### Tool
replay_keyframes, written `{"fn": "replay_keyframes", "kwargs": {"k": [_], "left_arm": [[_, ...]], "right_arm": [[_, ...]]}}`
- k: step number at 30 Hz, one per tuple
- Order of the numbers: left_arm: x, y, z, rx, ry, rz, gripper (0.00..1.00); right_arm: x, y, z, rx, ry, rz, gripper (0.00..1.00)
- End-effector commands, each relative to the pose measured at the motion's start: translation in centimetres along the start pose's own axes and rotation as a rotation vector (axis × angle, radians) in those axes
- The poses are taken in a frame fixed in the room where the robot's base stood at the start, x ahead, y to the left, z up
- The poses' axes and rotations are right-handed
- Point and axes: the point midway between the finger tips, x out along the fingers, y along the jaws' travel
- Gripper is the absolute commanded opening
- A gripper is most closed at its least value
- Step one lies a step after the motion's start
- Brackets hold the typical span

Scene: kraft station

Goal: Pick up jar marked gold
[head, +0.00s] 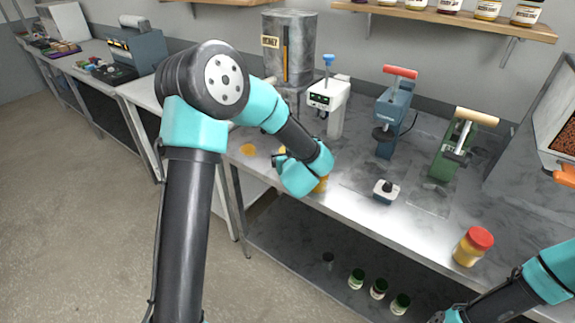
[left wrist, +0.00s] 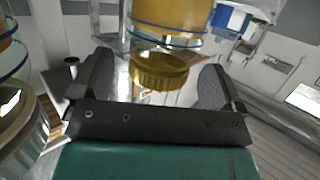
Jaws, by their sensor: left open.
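My left gripper (left wrist: 158,72) is open in the left wrist view, one dark finger on each side of a jar with a gold lid (left wrist: 160,66). The jar has clear glass and yellow-amber contents; a gap shows between it and the fingers. I cannot read a marking on it. A second glass jar with amber contents (left wrist: 10,62) is at the left edge of that view. In the head view my left wrist hides the fingers, and an amber patch (head: 322,185) shows beside it at the bench's front edge.
A jar with a red lid (head: 473,247) stands at the right of the bench. A honey tank (head: 288,50), a white device (head: 325,98), a blue press (head: 391,115) and a green press (head: 459,148) stand behind. Several green-lidded jars (head: 378,289) are on the lower shelf.

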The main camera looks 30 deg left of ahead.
Motion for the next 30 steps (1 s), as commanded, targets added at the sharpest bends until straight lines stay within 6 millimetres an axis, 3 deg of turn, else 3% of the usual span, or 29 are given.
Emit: {"fn": "replay_keyframes", "kwargs": {"k": [6, 20, 30], "left_arm": [[2.1, -0.1, 0.0, 0.0, -0.001, -0.001, 0.94], [2.1, 0.0, 0.0, 0.0, 0.0, 0.0, 0.94], [2.1, 0.0, 0.0, 0.0, 0.0, 0.0, 0.63]], "right_arm": [[0.0, 0.0, 0.0, 0.0, 0.0, 0.0, 0.43], [0.0, 0.0, 0.0, 0.0, 0.0, 0.0, 0.43], [0.0, 0.0, 0.0, 0.0, 0.0, 0.0, 0.43]]}}
